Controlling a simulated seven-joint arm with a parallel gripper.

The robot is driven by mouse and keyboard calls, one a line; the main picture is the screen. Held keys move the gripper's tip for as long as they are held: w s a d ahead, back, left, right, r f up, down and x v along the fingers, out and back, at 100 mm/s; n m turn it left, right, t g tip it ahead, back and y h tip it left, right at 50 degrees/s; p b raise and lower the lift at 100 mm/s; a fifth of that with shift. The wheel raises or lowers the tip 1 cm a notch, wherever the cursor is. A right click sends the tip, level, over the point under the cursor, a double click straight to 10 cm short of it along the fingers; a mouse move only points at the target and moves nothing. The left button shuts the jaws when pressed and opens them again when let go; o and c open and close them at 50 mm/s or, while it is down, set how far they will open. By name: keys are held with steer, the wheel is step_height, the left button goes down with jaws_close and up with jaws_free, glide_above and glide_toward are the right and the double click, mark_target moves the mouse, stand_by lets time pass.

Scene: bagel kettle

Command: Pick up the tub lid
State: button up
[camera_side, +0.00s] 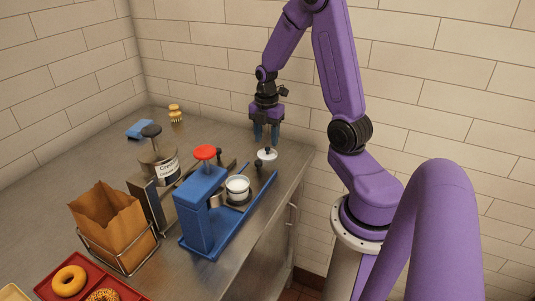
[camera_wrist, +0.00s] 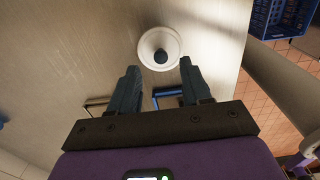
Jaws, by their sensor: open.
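The tub lid (camera_side: 267,156), a round white disc with a dark knob, lies on the steel counter near its right edge. In the wrist view the lid (camera_wrist: 158,37) is at the top centre, knob towards the camera. My gripper (camera_side: 266,138) is open and empty, fingers pointing down, above and slightly behind the lid in the side view. In the wrist view my gripper's fingertips (camera_wrist: 160,65) are either side of the knob's line, just below the lid in the picture. No contact with the lid shows.
A blue press (camera_side: 200,215) with a red knob stands left and in front of the lid, with a white cup (camera_side: 237,186) at it. A labelled canister (camera_side: 160,166), a paper bag (camera_side: 110,220) and a red tray (camera_side: 58,269) of bagels stand further left. The counter behind the lid is clear.

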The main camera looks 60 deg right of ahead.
mark_target(267, 148)
steer(key=shift+s+d+f, duration=0.1)
steer(key=shift+d+f, duration=0.05)
steer(key=shift+f, duration=1.6)
steer(key=shift+c, duration=0.3)
jaws_close()
